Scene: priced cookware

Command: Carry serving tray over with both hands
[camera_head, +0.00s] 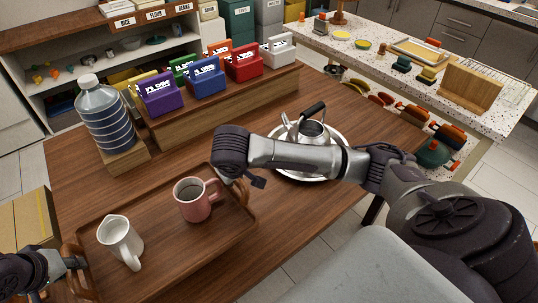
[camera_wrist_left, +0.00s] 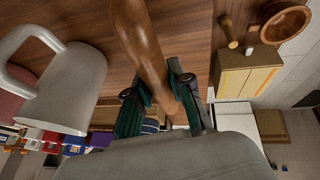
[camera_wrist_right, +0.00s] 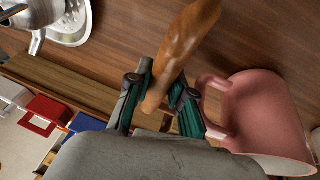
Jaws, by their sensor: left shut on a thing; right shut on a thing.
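A brown wooden serving tray (camera_head: 165,240) is at the front left of the wooden table; I cannot tell whether it rests on the surface or hangs just above it. It bears a white pitcher (camera_head: 121,243) and a pink mug (camera_head: 195,200), both upright. My left gripper (camera_head: 74,262) is shut on the tray's left handle, which also shows in the left wrist view (camera_wrist_left: 150,50). My right gripper (camera_head: 238,183) is shut on the right handle, seen between its fingers in the right wrist view (camera_wrist_right: 180,50). My right arm hides part of the table.
A silver kettle (camera_head: 308,132) stands on a round metal plate (camera_head: 290,172) to the right. A large water bottle (camera_head: 105,120) on a wooden block (camera_head: 122,158) and a raised shelf with coloured boxes (camera_head: 205,80) are behind. A speckled counter (camera_head: 380,60) is at back right.

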